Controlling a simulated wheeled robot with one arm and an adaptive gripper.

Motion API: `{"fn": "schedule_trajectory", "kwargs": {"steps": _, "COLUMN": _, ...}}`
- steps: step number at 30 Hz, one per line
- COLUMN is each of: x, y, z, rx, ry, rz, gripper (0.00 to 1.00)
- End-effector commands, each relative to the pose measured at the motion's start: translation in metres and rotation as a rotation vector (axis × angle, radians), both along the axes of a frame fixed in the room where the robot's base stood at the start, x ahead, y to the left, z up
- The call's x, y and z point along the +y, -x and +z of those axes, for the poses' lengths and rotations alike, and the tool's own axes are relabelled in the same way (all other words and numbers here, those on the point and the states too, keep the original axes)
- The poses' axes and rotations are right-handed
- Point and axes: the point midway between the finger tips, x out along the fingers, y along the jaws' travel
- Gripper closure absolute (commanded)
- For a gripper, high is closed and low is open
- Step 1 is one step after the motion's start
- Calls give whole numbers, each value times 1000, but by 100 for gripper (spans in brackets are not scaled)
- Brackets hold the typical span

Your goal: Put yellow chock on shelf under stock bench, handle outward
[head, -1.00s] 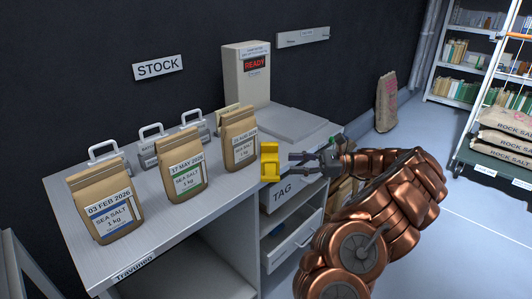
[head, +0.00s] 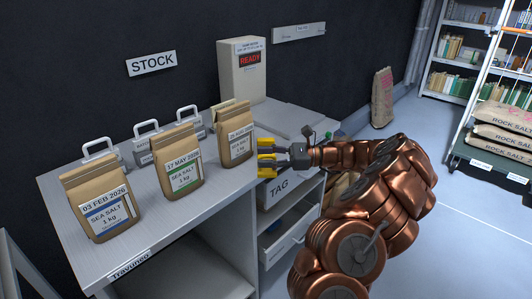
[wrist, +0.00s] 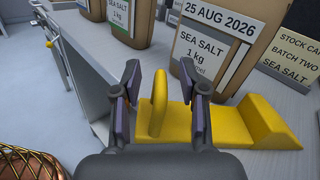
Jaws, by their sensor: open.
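The yellow chock (head: 266,172) stands on the right end of the stock bench (head: 75,211), partly hidden by my gripper in the head view. In the wrist view the chock (wrist: 247,125) shows a wedge-ended block with an upright loop handle (wrist: 159,100) at its left. My gripper (wrist: 165,98) is open, with one finger on each side of this handle. The fingers look apart from it, though contact is hard to judge. In the head view my gripper (head: 276,156) reaches in from the right. The open space under the bench (head: 190,268) is only partly visible.
Sea salt bags stand along the bench, the nearest to the chock dated 25 Aug (head: 237,135). Metal handled blocks (head: 147,143) stand behind them.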

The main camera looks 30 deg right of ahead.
Motion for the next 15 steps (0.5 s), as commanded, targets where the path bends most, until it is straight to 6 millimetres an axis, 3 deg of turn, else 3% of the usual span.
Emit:
{"fn": "schedule_trajectory", "kwargs": {"steps": 6, "x": 0, "y": 0, "z": 0, "rx": -1, "ry": 0, "rz": -1, "gripper": 58}}
{"fn": "schedule_trajectory", "kwargs": {"steps": 15, "x": 0, "y": 0, "z": 0, "rx": 0, "ry": 0, "rz": -1, "gripper": 90}}
